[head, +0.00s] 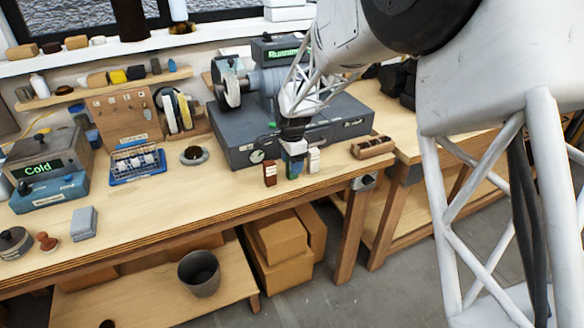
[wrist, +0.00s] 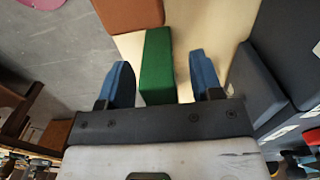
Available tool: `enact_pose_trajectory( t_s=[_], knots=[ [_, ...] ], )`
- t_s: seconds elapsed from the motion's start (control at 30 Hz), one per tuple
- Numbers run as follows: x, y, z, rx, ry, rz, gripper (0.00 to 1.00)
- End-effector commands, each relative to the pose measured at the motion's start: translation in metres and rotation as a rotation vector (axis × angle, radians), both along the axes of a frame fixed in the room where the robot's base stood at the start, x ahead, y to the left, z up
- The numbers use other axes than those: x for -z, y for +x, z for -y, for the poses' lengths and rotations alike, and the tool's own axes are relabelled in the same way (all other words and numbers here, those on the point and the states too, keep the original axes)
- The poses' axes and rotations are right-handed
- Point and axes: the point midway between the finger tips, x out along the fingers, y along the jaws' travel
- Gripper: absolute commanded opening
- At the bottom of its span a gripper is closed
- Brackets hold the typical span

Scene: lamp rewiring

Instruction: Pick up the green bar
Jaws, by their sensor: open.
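The green bar (head: 292,170) stands upright near the front edge of the workbench, between a red-brown bar and a cream bar. In the wrist view the green bar (wrist: 157,62) lies between my two blue fingers, with a gap on each side. My gripper (head: 293,152) is right over the green bar in the head view and hides its upper part. In the wrist view my gripper (wrist: 161,68) is open, with nothing held.
The red-brown bar (head: 270,174) is close on the left and the cream bar (head: 314,160) close on the right. A large grey machine (head: 235,145) stands just behind. A wooden block with dark rollers (head: 373,147) lies to the right.

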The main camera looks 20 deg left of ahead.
Motion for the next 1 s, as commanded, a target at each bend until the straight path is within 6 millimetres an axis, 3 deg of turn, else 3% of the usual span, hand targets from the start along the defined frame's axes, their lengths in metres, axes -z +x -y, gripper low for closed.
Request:
enact_pose_trajectory(
  t_s=[0.3, 0.7, 1.0],
  knots=[
    [-0.0002, 0.0000, 0.0000, 0.000, 0.000, 0.000, 0.58],
    [-0.0003, 0.0000, 0.0000, 0.000, 0.000, 0.000, 0.00],
    [-0.0010, 0.0001, -0.0001, 0.000, 0.000, 0.000, 0.00]
  ],
)
